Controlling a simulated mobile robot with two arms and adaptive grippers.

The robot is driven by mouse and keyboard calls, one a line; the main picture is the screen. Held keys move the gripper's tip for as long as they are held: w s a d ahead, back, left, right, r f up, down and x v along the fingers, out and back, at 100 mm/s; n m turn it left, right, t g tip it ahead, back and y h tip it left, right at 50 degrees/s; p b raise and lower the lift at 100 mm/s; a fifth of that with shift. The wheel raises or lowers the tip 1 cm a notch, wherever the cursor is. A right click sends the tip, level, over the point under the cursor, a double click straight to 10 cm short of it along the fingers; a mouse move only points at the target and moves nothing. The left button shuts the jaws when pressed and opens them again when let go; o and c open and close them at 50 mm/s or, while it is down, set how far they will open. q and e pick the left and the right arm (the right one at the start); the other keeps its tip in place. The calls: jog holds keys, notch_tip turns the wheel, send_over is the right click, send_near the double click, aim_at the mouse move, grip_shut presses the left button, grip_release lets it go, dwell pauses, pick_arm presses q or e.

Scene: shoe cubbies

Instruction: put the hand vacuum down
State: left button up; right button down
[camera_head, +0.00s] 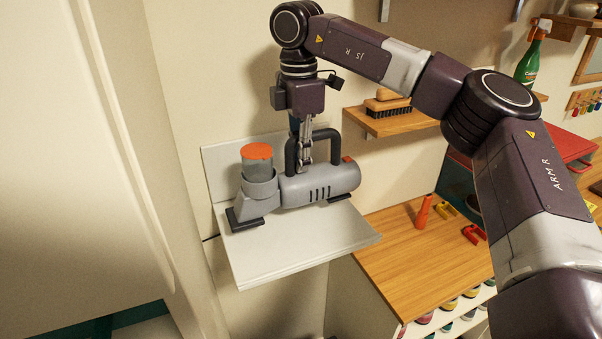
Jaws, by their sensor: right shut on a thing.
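The hand vacuum (318,188) has a grey body, a clear bin with an orange cap at its left end and a dark arched handle on top. It sits on, or just at, a light grey wall shelf (300,252); any small gap beneath it cannot be told. My right gripper (306,160) points down from above and is shut on the handle. The fingertips are partly hidden by the handle. My left gripper is not in view.
A wooden counter (388,262) with an orange cone-shaped item (423,212) and red and yellow clamps lies to the right. A small wooden shelf (395,122) holds a brush (386,105). A green spray bottle (530,58) stands upper right. The grey shelf's front is bare.

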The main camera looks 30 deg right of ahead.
aim_at(301, 176)
notch_tip(301, 176, down, 3)
jog(key=shift+f+p, duration=0.1)
jog(key=shift+p, duration=0.3)
jog(key=shift+f, duration=0.25)
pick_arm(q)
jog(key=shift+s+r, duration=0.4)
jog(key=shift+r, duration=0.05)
pick_arm(e)
jog(key=shift+f, duration=0.1)
jog(key=c, duration=1.9)
grip_release()
jog(key=shift+c, duration=0.2)
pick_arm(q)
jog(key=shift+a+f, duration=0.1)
